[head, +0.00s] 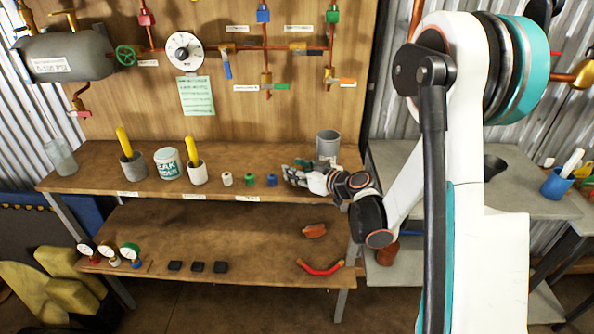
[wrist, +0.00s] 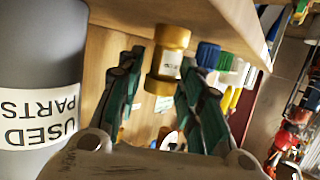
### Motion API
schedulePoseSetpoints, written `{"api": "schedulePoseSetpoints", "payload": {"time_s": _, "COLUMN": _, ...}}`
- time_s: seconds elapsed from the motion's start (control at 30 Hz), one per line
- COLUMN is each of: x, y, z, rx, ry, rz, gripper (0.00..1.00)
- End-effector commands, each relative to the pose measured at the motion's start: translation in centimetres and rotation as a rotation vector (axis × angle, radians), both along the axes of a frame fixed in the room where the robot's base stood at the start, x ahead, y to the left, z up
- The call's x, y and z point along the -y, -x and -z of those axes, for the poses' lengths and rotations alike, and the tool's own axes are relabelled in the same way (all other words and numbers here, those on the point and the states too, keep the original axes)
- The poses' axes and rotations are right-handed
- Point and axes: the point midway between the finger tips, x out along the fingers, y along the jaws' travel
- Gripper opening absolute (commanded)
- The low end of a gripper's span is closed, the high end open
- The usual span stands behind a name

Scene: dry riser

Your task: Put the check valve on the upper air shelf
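A brass-coloured cylindrical fitting with a white label (wrist: 167,62), which looks like the check valve, is upright between my gripper's fingers in the wrist view, which is upside down. It is by the upper shelf's surface. My gripper (wrist: 160,85) has its fingers apart around it. A small gap shows on the left finger's side; the right finger partly covers it. In the head view my gripper (head: 290,174) is over the right front part of the upper shelf (head: 95,165), and the fitting is hidden there. Whether it touches the shelf is unclear.
A grey "USED PARTS" cup (wrist: 40,75) stands close beside my gripper; it also shows in the head view (head: 328,145). Blue (head: 271,180), green (head: 249,179) and white (head: 227,179) fittings stand left of my gripper. The lower shelf (head: 200,235) holds gauges and a red hose (head: 320,268).

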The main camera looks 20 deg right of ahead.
Motion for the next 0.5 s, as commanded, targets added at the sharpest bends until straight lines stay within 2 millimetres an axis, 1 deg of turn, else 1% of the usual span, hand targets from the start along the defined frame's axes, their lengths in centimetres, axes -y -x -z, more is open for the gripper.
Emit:
{"api": "schedulePoseSetpoints", "payload": {"time_s": 0.4, "x": -0.01, "y": 0.03, "z": -0.28, "rx": 0.0, "ry": 0.0, "rz": 0.0, "gripper": 0.45}}
{"api": "schedulePoseSetpoints", "payload": {"time_s": 0.5, "x": 0.51, "y": 0.88, "z": -0.68, "rx": -0.001, "ry": 0.0, "rz": 0.001, "gripper": 0.45}}
